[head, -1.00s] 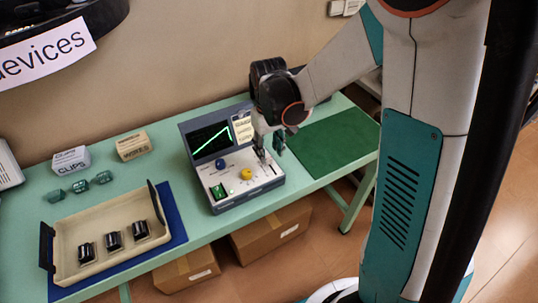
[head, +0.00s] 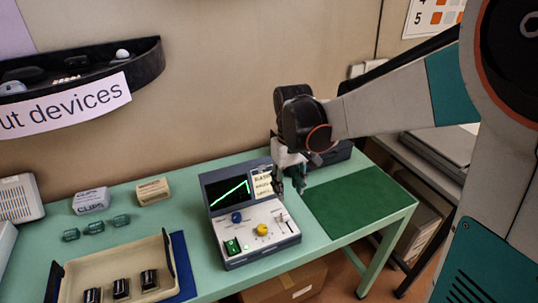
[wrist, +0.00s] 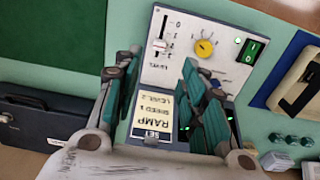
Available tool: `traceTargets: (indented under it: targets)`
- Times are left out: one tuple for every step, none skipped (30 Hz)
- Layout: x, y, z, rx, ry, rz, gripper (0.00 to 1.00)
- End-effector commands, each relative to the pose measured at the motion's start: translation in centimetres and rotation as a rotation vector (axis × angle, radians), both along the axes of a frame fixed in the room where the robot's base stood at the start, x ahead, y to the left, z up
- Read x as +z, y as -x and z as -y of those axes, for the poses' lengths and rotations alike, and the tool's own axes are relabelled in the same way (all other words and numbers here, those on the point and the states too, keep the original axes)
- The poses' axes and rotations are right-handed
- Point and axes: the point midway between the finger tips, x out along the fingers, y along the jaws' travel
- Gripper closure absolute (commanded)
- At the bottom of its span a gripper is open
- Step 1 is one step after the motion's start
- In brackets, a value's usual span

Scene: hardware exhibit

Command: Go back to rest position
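The console (head: 250,215) stands on the green table, its screen (head: 228,190) showing a rising green line that drops at its right end. On its sloping panel are a blue knob (head: 237,217), a yellow knob (head: 262,230), a lit green switch (head: 232,246) and a slider (head: 283,218). A card (head: 262,184) beside the screen reads SET RAMP, SPEED 1, LEVEL 2 in the wrist view (wrist: 150,118). My gripper (head: 290,187) hangs above the panel's right side, apart from the slider. In the wrist view its fingers (wrist: 165,95) are spread with nothing between them. The blue knob is hidden there.
A beige tray (head: 110,262) with several dark parts lies on a blue mat at left. Behind it are small teal pieces (head: 95,228) and two boxes (head: 92,201). A green mat (head: 355,203) right of the console is bare. A dark box (head: 335,153) stands behind.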

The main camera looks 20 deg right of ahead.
Motion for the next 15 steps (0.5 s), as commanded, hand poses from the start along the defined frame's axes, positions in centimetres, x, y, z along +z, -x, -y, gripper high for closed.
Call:
traceTargets:
  targets:
    - [0.0,0.0,0.0,0.000,0.000,0.000,0.62]
    - [0.0,0.0,0.0,0.000,0.000,0.001,0.62]
    - [0.1,0.1,0.0,-0.001,0.000,0.004,0.62]
    - [0.3,0.2,0.0,-0.002,0.000,0.008,0.62]
    - [0.5,0.4,0.0,-0.003,0.000,0.013,0.62]
    - [0.9,0.8,0.0,-0.006,0.000,0.023,0.62]
    - [1.2,1.0,0.0,-0.009,-0.001,0.034,0.62]
    - [1.6,1.4,0.1,-0.012,-0.001,0.048,0.62]
    - [2.2,2.0,0.1,-0.017,-0.001,0.068,0.62]
    - [2.6,2.5,0.1,-0.021,-0.002,0.085,0.62]
    - [3.1,3.0,0.1,-0.026,-0.003,0.102,0.62]
    - [3.7,3.7,0.1,-0.034,-0.003,0.127,0.62]
    - [4.1,4.2,0.2,-0.039,-0.004,0.147,0.62]
    - [4.5,4.7,0.2,-0.043,-0.005,0.165,0.62]
    - [5.1,5.4,0.2,-0.050,-0.006,0.191,0.62]
